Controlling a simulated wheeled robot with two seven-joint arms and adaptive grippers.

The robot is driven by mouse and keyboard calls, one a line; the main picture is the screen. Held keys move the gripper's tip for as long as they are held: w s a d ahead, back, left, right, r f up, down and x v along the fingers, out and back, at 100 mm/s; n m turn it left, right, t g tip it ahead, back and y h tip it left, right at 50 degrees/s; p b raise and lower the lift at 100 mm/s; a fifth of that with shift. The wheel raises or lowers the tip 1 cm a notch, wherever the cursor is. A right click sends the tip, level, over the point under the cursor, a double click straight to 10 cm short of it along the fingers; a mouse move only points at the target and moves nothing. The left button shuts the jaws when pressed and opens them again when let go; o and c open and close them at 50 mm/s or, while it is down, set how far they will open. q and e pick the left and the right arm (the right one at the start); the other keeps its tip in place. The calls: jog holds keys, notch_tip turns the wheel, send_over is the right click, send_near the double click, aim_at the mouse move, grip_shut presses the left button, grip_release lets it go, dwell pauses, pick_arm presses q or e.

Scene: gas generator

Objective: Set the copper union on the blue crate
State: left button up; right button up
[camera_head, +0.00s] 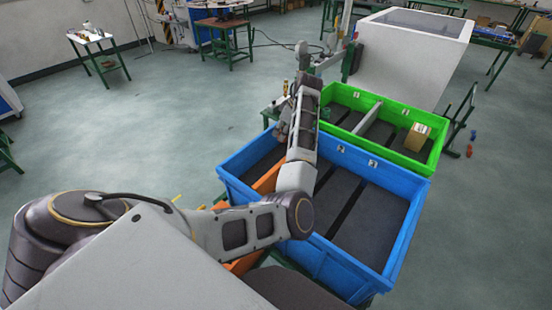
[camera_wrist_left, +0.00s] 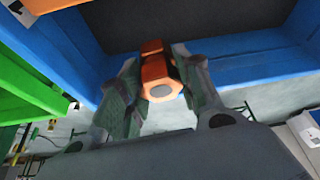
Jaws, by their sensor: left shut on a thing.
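The copper union (camera_wrist_left: 155,68) is an orange hexagonal piece with a pale round end, seen in the left wrist view. My left gripper (camera_wrist_left: 160,76) is shut on it, one finger on each side. In the head view my left gripper (camera_head: 281,128) is small and partly hidden by my forearm, and I cannot make out the union there. It appears close to the far left corner of the blue crate (camera_head: 398,252). In the left wrist view the blue crate's wall (camera_wrist_left: 245,68) lies behind the union, which is still held. My right gripper is not in view.
A green crate (camera_head: 437,150) stands against the blue crate's far side, with a brown box (camera_head: 417,137) inside. An orange strip (camera_head: 268,180) shows at the blue crate's left. The blue crate's dark floor (camera_head: 365,225) looks bare. A white cabinet (camera_head: 412,58) stands behind.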

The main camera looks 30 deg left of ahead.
pick_arm(q)
notch_tip(320, 180, down, 4)
jog(key=shift+r, duration=0.1)
jog(key=shift+f, duration=0.25)
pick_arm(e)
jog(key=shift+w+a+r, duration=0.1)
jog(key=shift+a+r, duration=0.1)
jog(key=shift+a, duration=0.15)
pick_arm(q)
jog(key=shift+f+p, duration=0.35)
jog(key=shift+f, duration=2.1)
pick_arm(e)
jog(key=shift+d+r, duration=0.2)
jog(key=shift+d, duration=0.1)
pick_arm(q)
jog(key=o, duration=1.2)
jog(key=shift+f, duration=0.1)
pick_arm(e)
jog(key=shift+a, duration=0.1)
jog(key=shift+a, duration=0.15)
